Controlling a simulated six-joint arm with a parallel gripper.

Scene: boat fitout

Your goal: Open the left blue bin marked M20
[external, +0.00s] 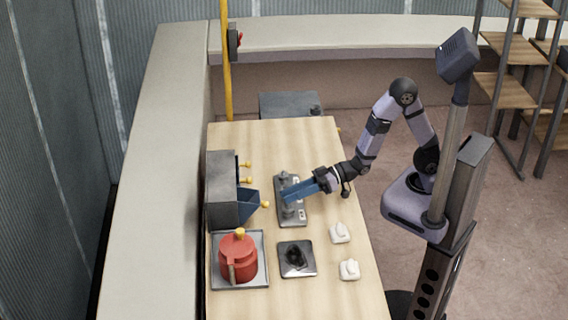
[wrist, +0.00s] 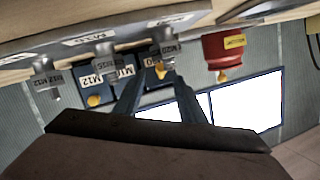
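A grey cabinet (external: 222,185) on the wooden bench holds blue bins with yellow knobs. The bin nearest the external camera, the M20 bin (external: 248,207), sticks out from the cabinet front, tilted outward. In the wrist view, which is upside down, the M20 bin's label (wrist: 150,58) is partly hidden behind bolts and a finger. The M12 bin (wrist: 91,77) and another bin (wrist: 124,70) are beside it. My gripper (external: 287,195) has blue fingers, over the grey bolt tray and apart from the bin knob. In the wrist view my gripper (wrist: 158,88) is open and empty.
A grey tray (external: 293,217) with upright labelled bolts lies under my gripper. A red pot (external: 238,260) stands on a square tray beside the cabinet. A dark square dish (external: 297,259) and two white blocks (external: 340,233) lie nearer the camera. The far bench end is clear.

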